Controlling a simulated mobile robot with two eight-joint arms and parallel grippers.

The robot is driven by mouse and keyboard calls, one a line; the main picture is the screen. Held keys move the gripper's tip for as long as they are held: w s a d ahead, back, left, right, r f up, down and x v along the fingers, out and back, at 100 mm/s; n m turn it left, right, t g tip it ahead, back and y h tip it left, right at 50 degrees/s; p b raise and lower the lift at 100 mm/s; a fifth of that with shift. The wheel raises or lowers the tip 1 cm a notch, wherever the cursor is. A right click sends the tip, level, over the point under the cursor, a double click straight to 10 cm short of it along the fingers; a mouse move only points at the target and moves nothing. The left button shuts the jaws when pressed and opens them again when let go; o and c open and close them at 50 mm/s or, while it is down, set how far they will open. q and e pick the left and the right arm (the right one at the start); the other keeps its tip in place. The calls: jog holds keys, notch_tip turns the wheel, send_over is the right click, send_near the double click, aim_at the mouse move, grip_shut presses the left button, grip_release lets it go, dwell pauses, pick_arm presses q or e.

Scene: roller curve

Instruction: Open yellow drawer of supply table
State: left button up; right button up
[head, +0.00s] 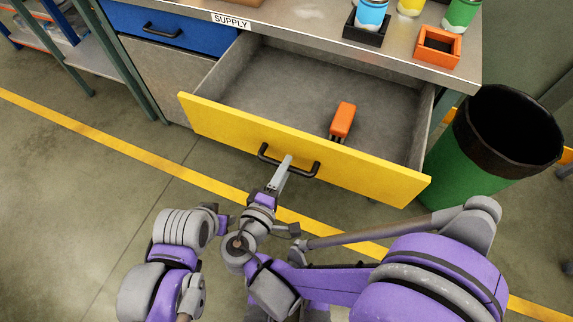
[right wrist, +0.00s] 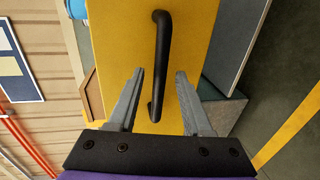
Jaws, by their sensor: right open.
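The yellow drawer (head: 228,120) of the supply table (head: 300,20) stands pulled far out, its grey inside showing. Its black bar handle (head: 308,172) is on the front and also shows in the right wrist view (right wrist: 158,50). My right gripper (head: 286,162) is at the handle's middle. In the right wrist view its two fingers (right wrist: 160,76) are open, one on each side of the handle, with gaps between fingers and bar. My left arm shows at the lower left of the head view, but its gripper fingers do not show.
An orange-and-black tool (head: 342,120) lies in the drawer. A closed blue drawer (head: 185,30) is to the left. A green bin with a black rim (head: 465,160) stands close to the right. Bottles and small trays (head: 437,47) are on the tabletop. Floor in front is clear.

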jog(key=p+v, duration=0.1)
jog(key=v, duration=0.8)
jog(key=shift+s, duration=0.15)
jog(key=shift+d, duration=0.1)
